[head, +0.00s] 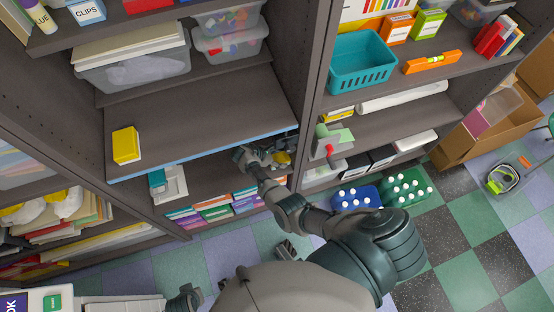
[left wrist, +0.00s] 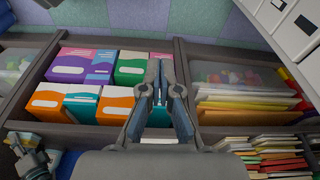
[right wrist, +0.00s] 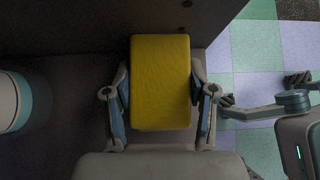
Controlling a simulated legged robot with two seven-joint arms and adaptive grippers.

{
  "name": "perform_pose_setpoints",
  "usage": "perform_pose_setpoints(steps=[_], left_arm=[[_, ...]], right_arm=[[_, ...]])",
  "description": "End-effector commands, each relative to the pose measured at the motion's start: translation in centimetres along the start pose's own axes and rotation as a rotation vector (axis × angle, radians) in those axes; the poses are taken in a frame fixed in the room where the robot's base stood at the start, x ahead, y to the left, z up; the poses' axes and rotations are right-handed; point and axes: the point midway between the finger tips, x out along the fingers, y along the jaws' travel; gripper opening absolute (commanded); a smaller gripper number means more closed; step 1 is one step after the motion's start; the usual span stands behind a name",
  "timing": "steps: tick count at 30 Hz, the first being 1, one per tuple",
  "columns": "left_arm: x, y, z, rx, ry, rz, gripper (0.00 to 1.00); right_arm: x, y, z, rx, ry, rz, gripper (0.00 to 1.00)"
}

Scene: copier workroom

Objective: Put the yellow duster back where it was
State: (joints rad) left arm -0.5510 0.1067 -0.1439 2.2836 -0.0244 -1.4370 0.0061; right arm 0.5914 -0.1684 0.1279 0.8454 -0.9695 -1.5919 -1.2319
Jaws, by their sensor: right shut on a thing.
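The yellow duster (right wrist: 160,82) is a yellow block between the two fingers of my right gripper (right wrist: 160,100) in the right wrist view. The gripper is shut on its sides. In the head view my right gripper (head: 266,157) reaches under the blue-edged shelf board, into the lower bay. The duster (head: 282,158) shows there only as a small, shaded yellow patch. Another yellow block (head: 126,145) stands on the board above, at its left. In the left wrist view my left gripper (left wrist: 161,88) has its fingertips together, with nothing held, over coloured boxes.
A teal and white item (head: 168,184) stands at the left of the lower bay, with coloured boxes (head: 213,208) below. An upright divider (head: 308,100) is right of my right gripper. The board above (head: 205,120) is mostly bare.

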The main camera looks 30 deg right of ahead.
Motion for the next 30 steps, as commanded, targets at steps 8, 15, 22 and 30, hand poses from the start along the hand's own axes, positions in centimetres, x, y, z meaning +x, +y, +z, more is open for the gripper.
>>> perform_pose_setpoints(steps=[8, 15, 22, 30], left_arm=[[-0.6, -0.6, 0.1, -0.001, 0.001, 0.006, 0.00], [-0.5, -0.6, 0.0, -0.001, 0.001, 0.005, 0.00], [-0.6, -0.6, -0.1, -0.001, 0.003, 0.004, 0.00], [2.3, -0.3, 0.4, 0.001, -0.007, 0.009, 0.00]], right_arm=[[-0.1, -0.1, -0.3, 0.003, -0.010, 0.001, 0.00], [-0.2, -0.1, -0.4, 0.002, -0.008, 0.001, 0.81], [-0.3, -0.1, -0.3, 0.002, -0.004, 0.002, 0.81], [-5.2, 0.0, -0.3, 0.003, -0.004, 0.006, 0.81]])
